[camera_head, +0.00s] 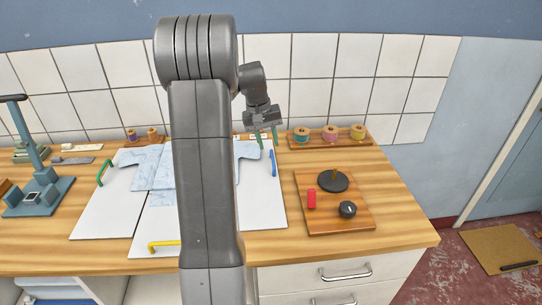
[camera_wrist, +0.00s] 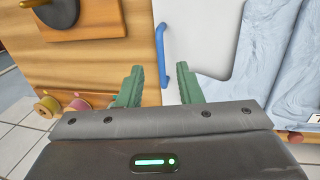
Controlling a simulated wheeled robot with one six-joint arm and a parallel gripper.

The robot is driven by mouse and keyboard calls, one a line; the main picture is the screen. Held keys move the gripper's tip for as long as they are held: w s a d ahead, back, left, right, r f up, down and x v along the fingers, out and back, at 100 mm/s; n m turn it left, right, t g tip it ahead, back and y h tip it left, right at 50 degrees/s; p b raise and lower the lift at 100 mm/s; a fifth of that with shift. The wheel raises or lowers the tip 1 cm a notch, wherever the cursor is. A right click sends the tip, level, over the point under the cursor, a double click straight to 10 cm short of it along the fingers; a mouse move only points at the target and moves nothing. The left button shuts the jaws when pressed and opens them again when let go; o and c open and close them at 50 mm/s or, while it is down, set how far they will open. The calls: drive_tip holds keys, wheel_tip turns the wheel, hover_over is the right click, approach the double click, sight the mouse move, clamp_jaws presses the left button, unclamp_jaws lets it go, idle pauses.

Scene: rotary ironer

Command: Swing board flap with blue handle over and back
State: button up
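The folding board lies flat on the counter with its white right flap (camera_head: 262,200) on the right side. The blue handle (camera_head: 272,163) stands near that flap's right edge; it also shows in the wrist view (camera_wrist: 161,52). My gripper (camera_head: 266,140) is open, with its green fingers pointing down near the far end of the blue handle. A light blue shirt (camera_head: 146,167) lies on the board, partly hidden by my arm.
A green handle (camera_head: 104,172) is on the left flap and a yellow handle (camera_head: 163,246) at the front. A wooden panel with knobs (camera_head: 345,218) lies right of the board. Thread spools (camera_head: 330,132) stand on a rack behind, close to my gripper.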

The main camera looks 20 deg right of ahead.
sight(273, 161)
drive_tip(key=f, duration=0.3)
drive_tip(key=d+f, duration=0.1)
drive_tip(key=f, duration=0.2)
drive_tip(key=shift+s+d+f+p, duration=0.15)
drive_tip(key=shift+s+f+p, duration=0.05)
drive_tip(key=shift+f+p, duration=0.15)
clamp_jaws()
